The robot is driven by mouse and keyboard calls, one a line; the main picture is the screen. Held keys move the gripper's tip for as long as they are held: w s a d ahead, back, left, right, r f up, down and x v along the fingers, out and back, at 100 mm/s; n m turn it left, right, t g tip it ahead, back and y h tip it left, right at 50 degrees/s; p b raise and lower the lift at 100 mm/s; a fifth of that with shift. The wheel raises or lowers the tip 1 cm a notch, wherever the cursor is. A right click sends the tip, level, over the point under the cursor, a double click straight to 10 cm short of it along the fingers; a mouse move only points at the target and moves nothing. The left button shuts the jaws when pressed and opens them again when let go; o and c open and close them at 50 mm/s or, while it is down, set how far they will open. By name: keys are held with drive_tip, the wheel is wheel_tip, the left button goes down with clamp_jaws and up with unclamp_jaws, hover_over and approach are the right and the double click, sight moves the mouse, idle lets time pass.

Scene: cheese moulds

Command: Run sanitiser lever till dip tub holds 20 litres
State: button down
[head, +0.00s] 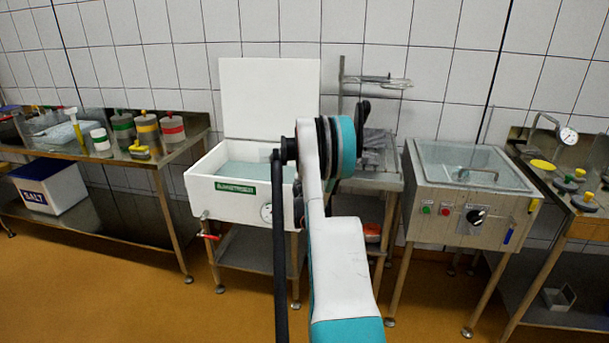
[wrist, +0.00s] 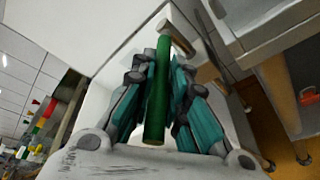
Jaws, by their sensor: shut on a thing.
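In the wrist view my gripper (wrist: 160,80) has its teal fingers on either side of a green bar-shaped handle (wrist: 158,90), which I take to be the sanitiser lever, and is shut on it. In the head view my arm hides the gripper and handle. No litre reading is legible, and I cannot tell whether this is the dip tub.
A steel basin with a clear lid (head: 480,165), buttons and a knob stands at right. A left bench (head: 130,165) carries several coloured-band moulds. A white SALT box (head: 50,187) sits on its lower shelf. A right bench (head: 565,205) holds a dial. The orange floor is clear in front.

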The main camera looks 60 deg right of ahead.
drive_tip(key=c, duration=1.6)
unclamp_jaws()
drive_tip(key=shift+o, duration=0.2)
drive_tip(key=v, duration=1.2)
